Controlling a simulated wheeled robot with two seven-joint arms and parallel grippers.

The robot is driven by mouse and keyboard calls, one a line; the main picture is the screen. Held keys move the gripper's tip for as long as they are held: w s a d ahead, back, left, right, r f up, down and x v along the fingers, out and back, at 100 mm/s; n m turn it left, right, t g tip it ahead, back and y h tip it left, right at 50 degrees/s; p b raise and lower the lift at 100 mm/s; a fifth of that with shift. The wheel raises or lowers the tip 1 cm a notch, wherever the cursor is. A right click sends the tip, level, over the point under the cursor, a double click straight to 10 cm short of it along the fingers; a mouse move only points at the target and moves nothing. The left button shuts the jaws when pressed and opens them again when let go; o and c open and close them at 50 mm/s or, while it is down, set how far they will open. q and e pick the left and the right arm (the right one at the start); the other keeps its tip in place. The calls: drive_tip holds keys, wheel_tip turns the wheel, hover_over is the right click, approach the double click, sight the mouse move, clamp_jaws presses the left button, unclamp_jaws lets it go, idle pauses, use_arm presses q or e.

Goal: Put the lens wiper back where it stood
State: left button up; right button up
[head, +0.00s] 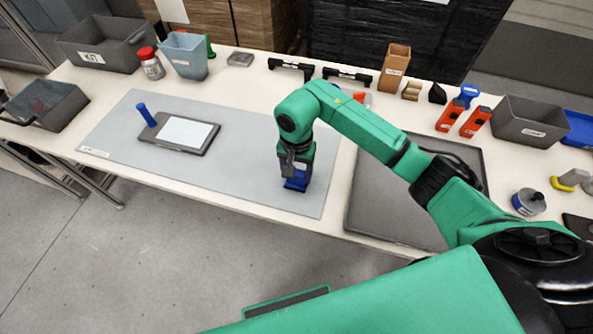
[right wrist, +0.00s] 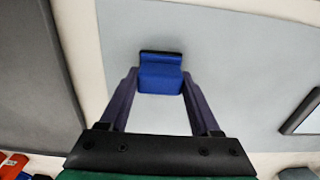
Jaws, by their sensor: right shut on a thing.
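The lens wiper appears to be the blue block with a black edge strip (right wrist: 160,76) between my right gripper's fingers in the right wrist view. In the head view it shows as a small blue piece (head: 296,184) under my right gripper (head: 297,170). My right gripper is shut on it, pointing down over the front right part of the grey mat (head: 240,185). I cannot tell whether the wiper touches the mat. My left gripper is out of view.
A dark grey plate (head: 375,205) is right of the mat. Bins, a blue-grey cup (head: 187,60) and orange-red pieces (head: 475,121) line the back. The mat between panel and gripper is clear.

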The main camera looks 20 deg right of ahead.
drive_tip(key=o, duration=1.2)
drive_tip(key=shift+w+r, duration=0.1)
drive_tip(key=shift+r, duration=0.2)
wheel_tip(320, 180, up, 12)
drive_tip(key=b, duration=0.2)
drive_tip(key=shift+f, duration=0.15)
